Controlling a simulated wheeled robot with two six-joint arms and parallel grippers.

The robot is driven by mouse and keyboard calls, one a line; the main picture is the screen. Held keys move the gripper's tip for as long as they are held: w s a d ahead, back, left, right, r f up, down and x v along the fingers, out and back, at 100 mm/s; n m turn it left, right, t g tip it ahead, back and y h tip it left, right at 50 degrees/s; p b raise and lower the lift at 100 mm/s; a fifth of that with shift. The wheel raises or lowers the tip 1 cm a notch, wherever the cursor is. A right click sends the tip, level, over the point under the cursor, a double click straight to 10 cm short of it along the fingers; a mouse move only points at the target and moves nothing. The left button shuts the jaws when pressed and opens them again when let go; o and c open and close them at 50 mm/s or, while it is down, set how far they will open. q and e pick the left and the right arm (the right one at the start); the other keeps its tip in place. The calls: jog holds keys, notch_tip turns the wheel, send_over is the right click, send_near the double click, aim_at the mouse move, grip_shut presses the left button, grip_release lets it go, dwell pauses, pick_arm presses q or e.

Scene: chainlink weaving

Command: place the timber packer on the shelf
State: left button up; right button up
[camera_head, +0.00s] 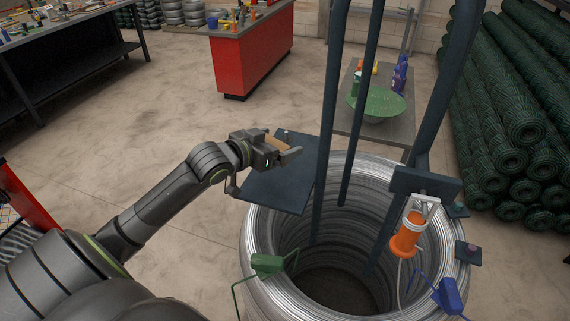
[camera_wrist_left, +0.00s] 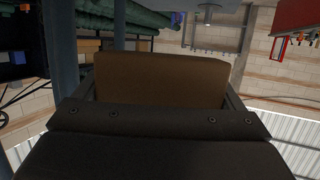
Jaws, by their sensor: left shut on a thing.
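The timber packer (camera_head: 277,143) is a small brown wooden block held in my left gripper (camera_head: 283,151). The gripper is shut on it, and it fills the space between the fingers in the left wrist view (camera_wrist_left: 160,80). The shelf appears to be the dark flat plate (camera_head: 280,187) fixed at the left side of the wire coil stand. The gripper and packer show over the plate's upper left part in the head view. I cannot tell whether the packer touches the plate. My right gripper is not in view.
A large coil of silver wire (camera_head: 262,235) surrounds dark upright posts (camera_head: 328,110) just right of the plate. A green clip (camera_head: 267,264), a blue clip (camera_head: 449,295) and an orange tool (camera_head: 407,236) hang at the coil. Green mesh rolls (camera_head: 520,120) are stacked at right.

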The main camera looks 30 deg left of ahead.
aim_at(285, 175)
pick_arm(q)
jog(key=shift+w+d, duration=0.25)
jog(key=shift+d, duration=0.85)
notch_tip(285, 175, down, 2)
notch_tip(285, 175, down, 4)
jog(key=shift+a+r+p, duration=0.1)
jog(key=shift+a+p, duration=0.05)
jog(key=shift+p, duration=0.3)
jog(key=shift+d+f+p, duration=0.2)
jog(key=shift+f+p, duration=0.15)
jog(key=shift+f, duration=0.2)
jog(key=shift+f, duration=0.15)
jog(key=o, duration=0.7)
